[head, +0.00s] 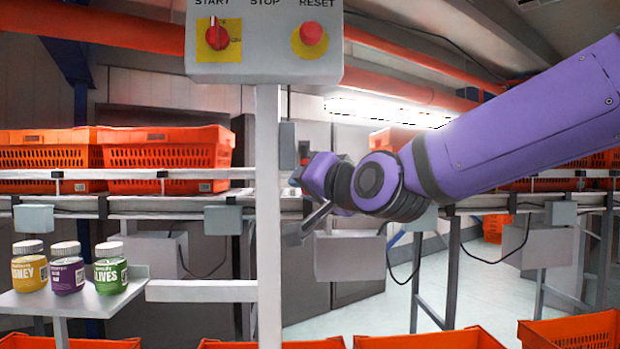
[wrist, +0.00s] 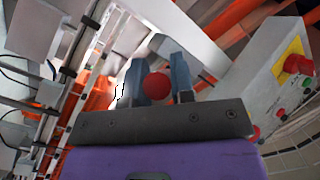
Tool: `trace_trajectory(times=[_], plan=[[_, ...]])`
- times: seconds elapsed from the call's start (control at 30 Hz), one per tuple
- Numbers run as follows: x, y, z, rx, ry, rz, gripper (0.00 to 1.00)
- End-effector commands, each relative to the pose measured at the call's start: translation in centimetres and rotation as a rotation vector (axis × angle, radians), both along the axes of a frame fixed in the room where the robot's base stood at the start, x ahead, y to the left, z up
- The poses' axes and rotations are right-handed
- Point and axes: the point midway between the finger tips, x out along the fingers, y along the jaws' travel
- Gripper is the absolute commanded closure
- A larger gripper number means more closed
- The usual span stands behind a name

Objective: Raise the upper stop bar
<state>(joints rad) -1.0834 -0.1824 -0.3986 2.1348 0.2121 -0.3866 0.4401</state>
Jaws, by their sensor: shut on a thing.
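In the wrist view my gripper (wrist: 157,78) has one dark finger on each side of a round red knob (wrist: 157,86). It is shut on this knob. In the head view my purple arm (head: 520,130) reaches in from the right, and its hand end is just right of the grey post (head: 269,210), in front of the conveyor. The fingers and their contact are not clear there. The stop bar itself cannot be made out clearly in either view, nor can its join to the knob.
A control box (head: 265,65) with a red switch and a red button tops the post; it shows at the right of the wrist view (wrist: 275,85). A shelf (head: 75,300) with three jars stands left. Orange totes (head: 165,158) sit on the conveyor; more line the bottom.

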Motion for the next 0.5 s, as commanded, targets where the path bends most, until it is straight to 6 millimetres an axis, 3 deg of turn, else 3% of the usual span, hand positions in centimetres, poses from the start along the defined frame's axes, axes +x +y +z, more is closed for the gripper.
trace_trajectory(times=[0.5], plan=[[0.66, 0.37, -1.20, 0.004, -0.089, 0.000, 1.00]])
